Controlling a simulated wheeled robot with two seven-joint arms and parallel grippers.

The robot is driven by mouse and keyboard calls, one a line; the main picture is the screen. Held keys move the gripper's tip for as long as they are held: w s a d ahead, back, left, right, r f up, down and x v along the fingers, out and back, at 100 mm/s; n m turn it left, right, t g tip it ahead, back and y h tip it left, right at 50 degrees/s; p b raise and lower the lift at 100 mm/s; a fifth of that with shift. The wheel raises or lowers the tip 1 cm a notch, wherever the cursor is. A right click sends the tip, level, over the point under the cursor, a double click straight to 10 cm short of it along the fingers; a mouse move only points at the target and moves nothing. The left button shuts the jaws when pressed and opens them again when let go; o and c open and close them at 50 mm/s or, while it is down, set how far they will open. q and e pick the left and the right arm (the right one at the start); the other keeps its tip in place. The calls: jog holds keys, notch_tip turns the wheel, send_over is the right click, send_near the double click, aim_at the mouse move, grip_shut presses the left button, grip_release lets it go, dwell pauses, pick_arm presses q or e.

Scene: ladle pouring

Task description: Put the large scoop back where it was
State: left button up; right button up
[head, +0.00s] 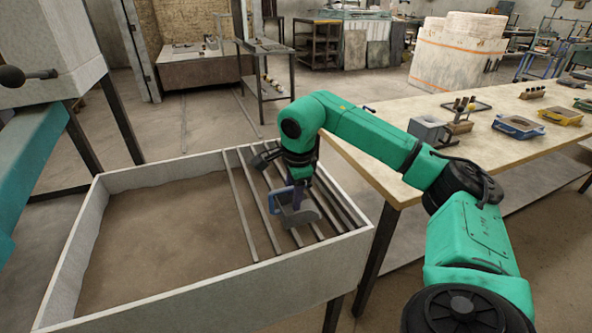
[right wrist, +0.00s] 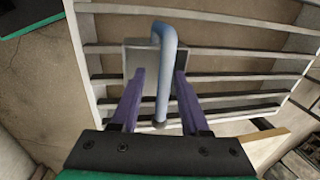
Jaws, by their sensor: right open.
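The large scoop (head: 299,215) has a grey metal pan and a blue handle. In the head view it rests on the dark bars over the right part of the sand box (head: 200,302). My right gripper (head: 290,196) points down at it from above. In the right wrist view the scoop's blue handle (right wrist: 166,75) runs between the two purple fingers of the open gripper (right wrist: 160,78). There is a gap on each side of the handle, and the grey pan shows behind it. My left gripper is not in view.
Several parallel bars (head: 242,208) span the box's right part; sand (head: 165,235) fills the left. A wooden table (head: 395,120) stands close on the right, holding a grey container (head: 427,130), a blue mould (head: 518,127) and a yellow one (head: 560,116).

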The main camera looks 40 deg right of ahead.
notch_tip(320, 180, up, 13)
jog(key=s+p, duration=0.2)
jog(key=p, duration=0.1)
jog(key=shift+s+a+r, duration=0.15)
jog(key=shift+a, duration=0.15)
